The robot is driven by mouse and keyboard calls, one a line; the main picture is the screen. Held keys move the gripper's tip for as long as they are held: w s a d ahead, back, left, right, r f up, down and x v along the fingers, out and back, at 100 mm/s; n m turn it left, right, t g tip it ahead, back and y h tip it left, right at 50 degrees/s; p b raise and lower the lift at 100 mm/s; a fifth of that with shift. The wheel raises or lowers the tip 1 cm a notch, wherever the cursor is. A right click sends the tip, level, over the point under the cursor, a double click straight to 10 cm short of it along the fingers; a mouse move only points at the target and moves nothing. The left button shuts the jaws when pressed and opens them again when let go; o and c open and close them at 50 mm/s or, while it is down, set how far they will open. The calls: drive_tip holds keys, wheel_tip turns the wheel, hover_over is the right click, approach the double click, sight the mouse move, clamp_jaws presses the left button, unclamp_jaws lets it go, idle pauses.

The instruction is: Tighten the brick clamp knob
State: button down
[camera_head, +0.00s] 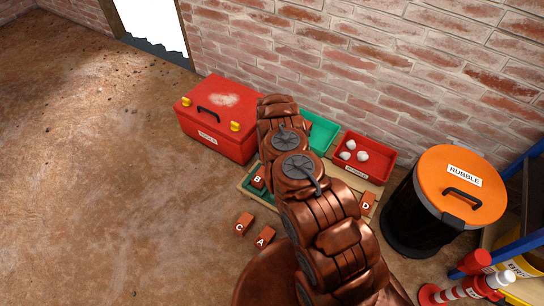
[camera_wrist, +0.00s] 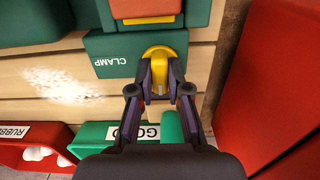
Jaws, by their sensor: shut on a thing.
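The yellow clamp knob (camera_wrist: 158,54) sits at the right end of a green block labelled CLAMP (camera_wrist: 108,62) in the wrist view. My gripper (camera_wrist: 160,90) is shut on the knob, with one dark finger on each side of it. Another green part with a yellow and red piece (camera_wrist: 145,7) shows at the top edge. In the head view my copper-coloured arm hides the clamp, the knob and my gripper.
A red toolbox (camera_head: 222,118) stands close beside the work spot, left of my arm. A green bin (camera_head: 325,130) and a red bin (camera_head: 383,147) with white lumps stand by the brick wall. Lettered bricks lie nearby. A RUBBLE drum (camera_head: 408,215) stands right; left floor is clear.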

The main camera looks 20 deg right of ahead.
idle(0.3)
drive_tip(key=c, duration=1.1)
unclamp_jaws()
drive_tip(key=shift+r, duration=6)
